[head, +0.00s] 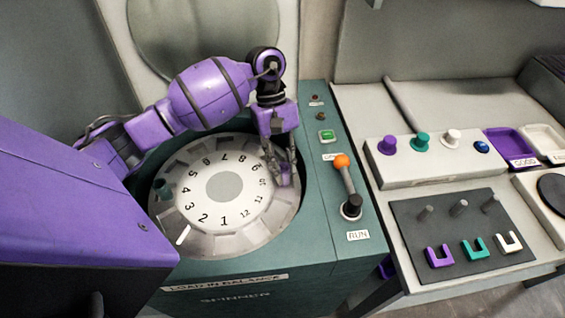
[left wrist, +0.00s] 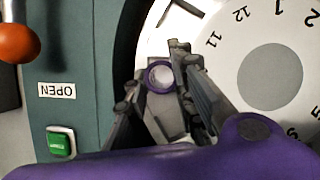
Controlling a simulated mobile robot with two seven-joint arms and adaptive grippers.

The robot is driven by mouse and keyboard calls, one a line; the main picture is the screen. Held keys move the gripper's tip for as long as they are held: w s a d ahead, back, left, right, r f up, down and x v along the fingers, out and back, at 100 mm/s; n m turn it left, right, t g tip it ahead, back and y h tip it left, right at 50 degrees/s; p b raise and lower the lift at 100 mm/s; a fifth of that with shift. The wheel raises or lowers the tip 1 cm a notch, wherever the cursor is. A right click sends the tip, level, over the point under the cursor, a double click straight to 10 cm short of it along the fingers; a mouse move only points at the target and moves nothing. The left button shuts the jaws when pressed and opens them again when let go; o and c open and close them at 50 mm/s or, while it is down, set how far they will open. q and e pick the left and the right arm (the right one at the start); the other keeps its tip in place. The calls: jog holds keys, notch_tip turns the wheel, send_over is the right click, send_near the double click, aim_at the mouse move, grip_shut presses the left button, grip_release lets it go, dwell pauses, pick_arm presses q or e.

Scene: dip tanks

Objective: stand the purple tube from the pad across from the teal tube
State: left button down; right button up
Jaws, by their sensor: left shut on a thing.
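My left gripper (head: 281,178) reaches down over the right side of the spinner's numbered rotor (head: 223,215), beside number 10. It is shut on the purple tube (left wrist: 160,77), whose round open top shows between the fingers in the left wrist view. The tube looks upright at the rotor's outer ring; I cannot tell whether it is seated in a slot. The teal tube (head: 163,187) stands in the ring on the opposite side, beside number 4. The dark pad (head: 415,238) lies on the bench at right. My right gripper is not in view.
The spinner's lid (head: 205,40) stands raised behind. An orange-knobbed lever (head: 345,178) and a green button (head: 327,135) are right of the rotor. The bench holds a block with coloured knobs (head: 440,172), U-shaped pieces (head: 474,250), and a purple tray (head: 512,146).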

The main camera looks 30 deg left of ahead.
pick_arm(q)
jog(key=shift+f+b, duration=0.45)
jog(key=shift+f, duration=0.1)
jog(key=c, duration=1.5)
grip_release()
jog(key=shift+r, duration=0.1)
